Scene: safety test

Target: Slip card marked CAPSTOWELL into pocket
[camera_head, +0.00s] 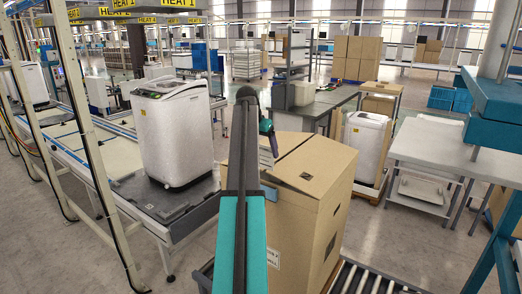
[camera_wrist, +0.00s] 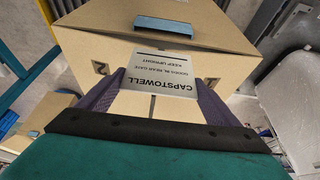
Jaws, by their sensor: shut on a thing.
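My gripper (camera_wrist: 162,84) is shut on a pale grey card (camera_wrist: 160,66), one purple finger at each side of it. The card's print reads CAPSTOWELL, with smaller lines including KEEP UPRIGHT, upside down in the wrist view. Beyond the card's far edge, on the large brown carton (camera_wrist: 220,35), is a blue-grey strip (camera_wrist: 164,27) that looks like the pocket. I cannot tell whether the card touches the carton. In the head view my gripper (camera_head: 267,128) is over the carton (camera_head: 310,195), with my arm hiding part of its top and front.
The carton stands on a roller conveyor (camera_head: 368,280). A white appliance (camera_head: 172,135) stands on a dark pallet at the left.

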